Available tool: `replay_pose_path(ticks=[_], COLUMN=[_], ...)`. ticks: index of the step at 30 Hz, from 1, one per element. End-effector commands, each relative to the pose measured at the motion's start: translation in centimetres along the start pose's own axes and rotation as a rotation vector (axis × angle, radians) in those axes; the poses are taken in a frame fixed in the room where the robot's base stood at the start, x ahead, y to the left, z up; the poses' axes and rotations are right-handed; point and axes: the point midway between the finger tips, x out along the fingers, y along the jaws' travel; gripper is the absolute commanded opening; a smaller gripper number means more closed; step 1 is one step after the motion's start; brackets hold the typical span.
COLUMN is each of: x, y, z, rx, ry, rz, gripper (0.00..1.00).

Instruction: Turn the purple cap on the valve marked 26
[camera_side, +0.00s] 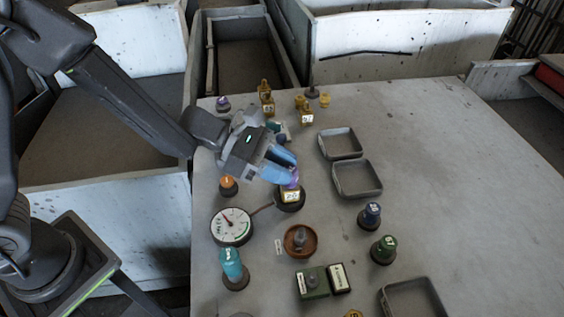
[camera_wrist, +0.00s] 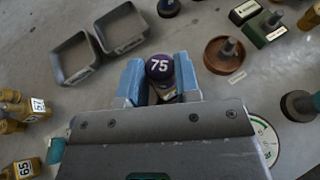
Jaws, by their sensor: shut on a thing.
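My gripper (camera_side: 287,178) has light blue fingers and points down at a valve near the middle of the table. In the wrist view the fingers of my gripper (camera_wrist: 160,80) are on both sides of a purple cap (camera_wrist: 160,67) with a white 75 on top. The fingers are shut on this cap. In the side view the purple cap (camera_side: 294,180) shows only in part beside the fingertips. The valve stands on a dark round base.
A round gauge (camera_side: 231,226), an orange-capped part (camera_side: 228,186) and a brown dish (camera_side: 300,240) are close by. Two grey trays (camera_side: 357,179) (camera_side: 340,143) lie to the right. Several yellow valves (camera_side: 306,117) stand behind. Another purple-topped part (camera_side: 223,103) is at the back left. The table's right side is clear.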

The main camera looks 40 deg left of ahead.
Motion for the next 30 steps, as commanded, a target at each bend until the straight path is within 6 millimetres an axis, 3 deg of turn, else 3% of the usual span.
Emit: replay_pose_path(ticks=[8, 21, 30], x=[0.11, 0.09, 0.11], y=[0.10, -0.10, -0.39], z=[-0.17, -0.19, -0.23], rx=[0.015, 0.129, 0.133], ry=[-0.002, -0.002, -0.002], rz=[-0.033, -0.320, -0.340], gripper=[0.08, 0.08, 0.09])
